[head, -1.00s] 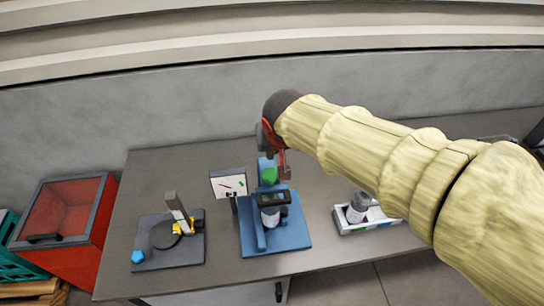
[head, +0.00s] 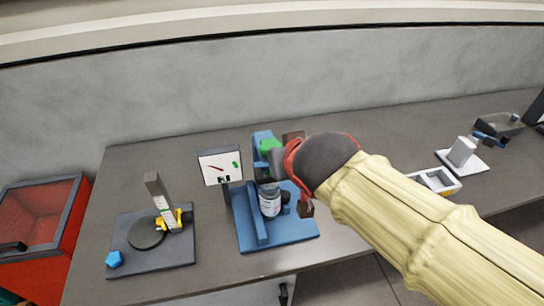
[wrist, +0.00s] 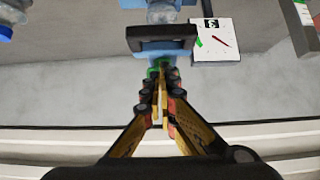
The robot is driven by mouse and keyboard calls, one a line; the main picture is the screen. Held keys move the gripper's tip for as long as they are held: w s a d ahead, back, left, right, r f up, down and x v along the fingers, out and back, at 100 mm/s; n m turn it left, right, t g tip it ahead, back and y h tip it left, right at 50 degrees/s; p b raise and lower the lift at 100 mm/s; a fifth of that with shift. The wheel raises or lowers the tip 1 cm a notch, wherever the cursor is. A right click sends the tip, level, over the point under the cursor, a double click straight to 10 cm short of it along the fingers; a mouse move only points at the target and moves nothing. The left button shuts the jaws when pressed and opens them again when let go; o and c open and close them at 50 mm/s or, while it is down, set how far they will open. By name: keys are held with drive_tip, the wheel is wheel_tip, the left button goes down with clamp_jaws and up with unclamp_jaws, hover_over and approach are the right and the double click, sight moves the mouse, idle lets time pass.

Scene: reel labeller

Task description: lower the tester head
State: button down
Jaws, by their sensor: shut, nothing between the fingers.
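The tester is a blue stand (head: 283,234) with a blue column and a green part (head: 269,147) near its top. A white-labelled bottle (head: 270,203) stands upright in it, under a dark piece that is partly hidden. In the wrist view a black bar-shaped handle (wrist: 162,38) crosses just beyond my fingertips, with the bottle (wrist: 163,12) behind it. My gripper (wrist: 161,72) is shut and empty, its tips close to the green part. I cannot tell whether they touch. In the head view my wrist hides the fingertips and the tester's right side.
A dial panel (head: 220,167) stands close left of the tester. Further left is a dark plate (head: 180,254) with a disc, a grey post and a yellow part. A red bin (head: 38,225) is beyond. A white tray (head: 440,181) is partly behind my arm. The bench front is clear.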

drive_tip(key=shift+s+d+f+b, duration=0.1)
drive_tip(key=shift+s+f+b, duration=0.15)
drive_tip(key=shift+f+b, duration=0.45)
drive_tip(key=shift+s+d+f+b, duration=0.1)
drive_tip(key=shift+s+f+b, duration=0.1)
drive_tip(key=shift+f+b, duration=0.5)
drive_tip(key=shift+s+f+b, duration=0.25)
drive_tip(key=shift+f+b, duration=0.35)
drive_tip(key=shift+f, duration=0.2)
